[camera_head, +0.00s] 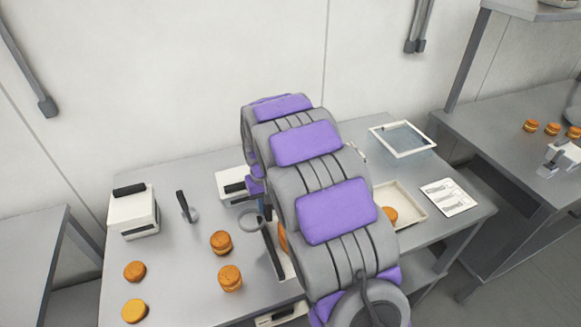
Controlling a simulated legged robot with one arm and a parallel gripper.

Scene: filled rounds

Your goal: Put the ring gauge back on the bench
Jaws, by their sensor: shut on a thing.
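The ring gauge (251,220) is a grey ring near the middle of the bench (180,270), just left of my arm. My gripper (266,214) shows only in part, as its wrist and fingers are mostly hidden behind my purple and grey arm. It is shut on the ring gauge at the ring's right side. The ring appears close above the bench top; I cannot tell whether it touches it.
Several orange-brown filled rounds (221,242) lie on the bench's left half. A white boxy device (133,212), a dark-handled tool (187,207) and another white device (231,186) stand behind. A cream tray (411,214), a clear-topped frame (402,151) and a white card (449,197) lie right.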

